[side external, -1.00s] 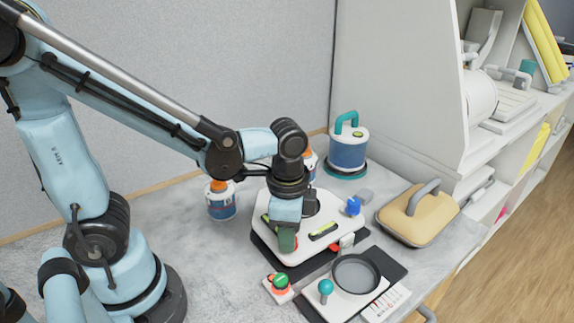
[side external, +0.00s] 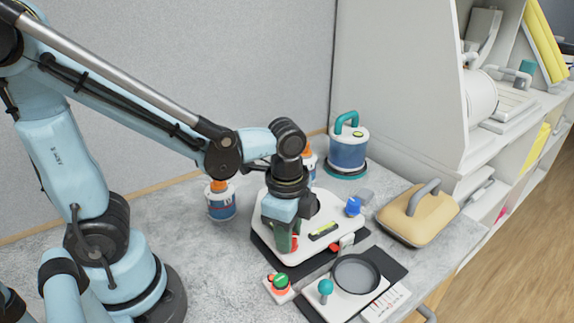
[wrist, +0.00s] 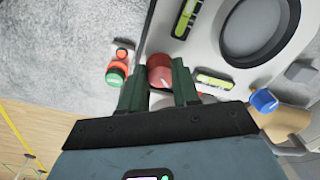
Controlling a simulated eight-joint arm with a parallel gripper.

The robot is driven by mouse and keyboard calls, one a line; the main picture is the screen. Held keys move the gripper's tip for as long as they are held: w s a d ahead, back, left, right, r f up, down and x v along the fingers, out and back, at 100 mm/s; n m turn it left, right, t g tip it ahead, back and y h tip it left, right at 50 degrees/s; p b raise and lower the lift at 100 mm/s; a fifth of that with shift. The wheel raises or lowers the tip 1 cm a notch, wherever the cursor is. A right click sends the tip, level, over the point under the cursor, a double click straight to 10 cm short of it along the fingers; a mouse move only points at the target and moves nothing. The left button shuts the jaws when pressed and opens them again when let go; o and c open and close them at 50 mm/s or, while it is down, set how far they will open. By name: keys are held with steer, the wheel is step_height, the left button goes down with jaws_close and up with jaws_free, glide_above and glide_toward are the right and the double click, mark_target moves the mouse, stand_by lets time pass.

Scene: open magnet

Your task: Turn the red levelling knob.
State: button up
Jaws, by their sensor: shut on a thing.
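The red levelling knob (wrist: 160,72) sits at a corner of the white levelling plate (wrist: 205,48), near one of its bubble levels. In the wrist view my gripper (wrist: 163,84) has its two green fingers on either side of the red knob, shut on it. In the side view my gripper (side external: 284,242) points down at the front left part of the white plate (side external: 268,210), and a sliver of red shows beside the fingers. Most of the knob is hidden there. A blue knob (side external: 353,207) stands at the plate's right side.
A green-topped red button (side external: 280,283) is just in front of the plate. A dark round dish (side external: 357,276) and a teal ball lever (side external: 325,288) stand front right. Blue-and-white canisters (side external: 221,202) stand behind. A tan block with a handle (side external: 415,215) is at right.

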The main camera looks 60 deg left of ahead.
steer(key=o, duration=1)
steer(key=shift+o, duration=0.2)
steer(key=shift+r, duration=0.1)
step_height(320, 180, up, 12)
steer(key=shift+s+d, duration=0.15)
steer(key=shift+s, duration=0.1)
